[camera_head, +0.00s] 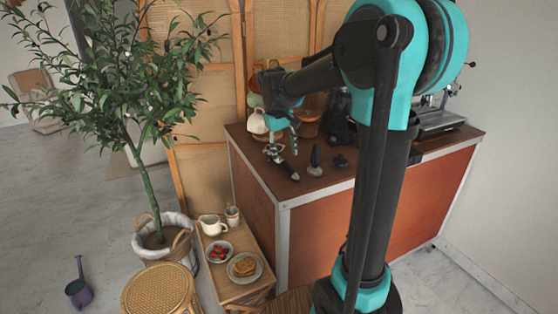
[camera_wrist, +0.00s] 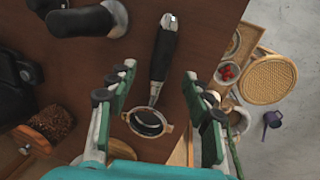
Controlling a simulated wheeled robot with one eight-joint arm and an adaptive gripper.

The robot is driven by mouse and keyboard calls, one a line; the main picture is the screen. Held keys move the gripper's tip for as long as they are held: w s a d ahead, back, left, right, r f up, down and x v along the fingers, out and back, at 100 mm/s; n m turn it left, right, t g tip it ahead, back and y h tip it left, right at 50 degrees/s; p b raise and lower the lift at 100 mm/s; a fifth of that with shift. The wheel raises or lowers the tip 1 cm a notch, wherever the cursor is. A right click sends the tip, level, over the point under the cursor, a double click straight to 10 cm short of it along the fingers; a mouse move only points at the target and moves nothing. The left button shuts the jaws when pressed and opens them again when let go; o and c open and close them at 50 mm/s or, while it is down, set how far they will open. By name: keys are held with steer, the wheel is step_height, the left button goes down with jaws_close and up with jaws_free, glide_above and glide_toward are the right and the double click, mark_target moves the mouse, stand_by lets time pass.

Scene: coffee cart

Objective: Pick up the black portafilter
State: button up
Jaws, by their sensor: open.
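The black portafilter (camera_wrist: 165,50) lies on the brown counter top in the wrist view. Its black handle points up the picture and its round metal basket ring (camera_wrist: 148,122) is nearer my wrist. My gripper (camera_wrist: 158,85) is open, with one green-padded finger to each side of the portafilter and nothing visibly held. In the head view my gripper (camera_head: 284,134) is over the counter's left part, just above the portafilter (camera_head: 288,170), partly hiding it. I cannot tell the exact height gap.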

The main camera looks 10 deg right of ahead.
mark_target(288, 166)
steer(key=shift+s+d+f, duration=0.1)
steer(key=shift+d+f, duration=0.1)
steer(key=shift+f, duration=0.75)
steer(key=shift+d+f, duration=0.15)
steer(key=shift+f, duration=0.75)
steer(key=shift+s+d+f, duration=0.1)
steer(key=shift+d+f, duration=0.1)
steer(key=shift+f, duration=0.75)
steer(key=shift+c, duration=0.6)
jaws_close()
